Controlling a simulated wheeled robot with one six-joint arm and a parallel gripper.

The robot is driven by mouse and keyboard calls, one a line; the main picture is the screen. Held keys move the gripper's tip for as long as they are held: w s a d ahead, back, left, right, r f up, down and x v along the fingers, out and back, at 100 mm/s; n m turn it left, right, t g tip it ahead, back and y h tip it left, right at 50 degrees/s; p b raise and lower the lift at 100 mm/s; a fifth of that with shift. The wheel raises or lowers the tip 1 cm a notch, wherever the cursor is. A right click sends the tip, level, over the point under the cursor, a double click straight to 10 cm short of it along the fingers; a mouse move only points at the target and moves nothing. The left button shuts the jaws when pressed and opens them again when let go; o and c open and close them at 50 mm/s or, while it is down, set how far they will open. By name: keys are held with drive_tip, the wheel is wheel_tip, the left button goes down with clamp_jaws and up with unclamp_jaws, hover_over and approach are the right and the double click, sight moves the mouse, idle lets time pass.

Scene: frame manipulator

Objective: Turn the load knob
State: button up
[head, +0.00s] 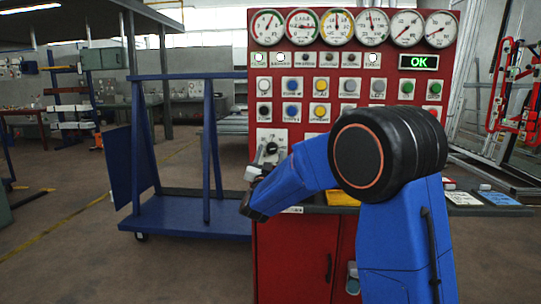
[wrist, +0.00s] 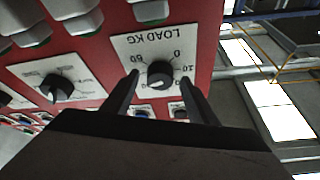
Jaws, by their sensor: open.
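The load knob (wrist: 160,74) is a black round knob with a pale pointer mark on a white plate (wrist: 181,44) reading "LOAD KG", with numbers around it. In the wrist view my gripper (wrist: 159,80) has its two dark fingers apart, one on each side of the knob. I cannot tell whether the fingers touch it. In the head view the knob (head: 271,148) shows at the panel's lower left, with my blue arm reaching to it.
Another black knob (wrist: 57,88) sits left of the load knob in the wrist view. A blue cart (head: 185,215) stands left of the panel. Open floor (head: 75,240) lies further left.

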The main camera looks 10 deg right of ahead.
drive_tip(key=v, duration=1.7)
drive_tip(key=s+d+f+n+g+y, duration=0.2)
drive_tip(key=s+d+f+g+y, duration=0.1)
drive_tip(key=s, duration=1.1)
drive_tip(key=s+d+f+n+g+y, duration=0.3)
drive_tip(key=s+d+f+g, duration=0.3)
drive_tip(key=s, duration=0.8)
drive_tip(key=s+d+f+n+g+y, duration=0.2)
drive_tip(key=s+g, duration=0.5)
drive_tip(key=s, duration=0.6)
wheel_tip(320, 180, down, 3)
drive_tip(key=d+n, duration=0.1)
drive_tip(key=d, duration=0.1)
drive_tip(key=shift+s+d+y, duration=0.25)
drive_tip(key=shift+s+y, duration=0.15)
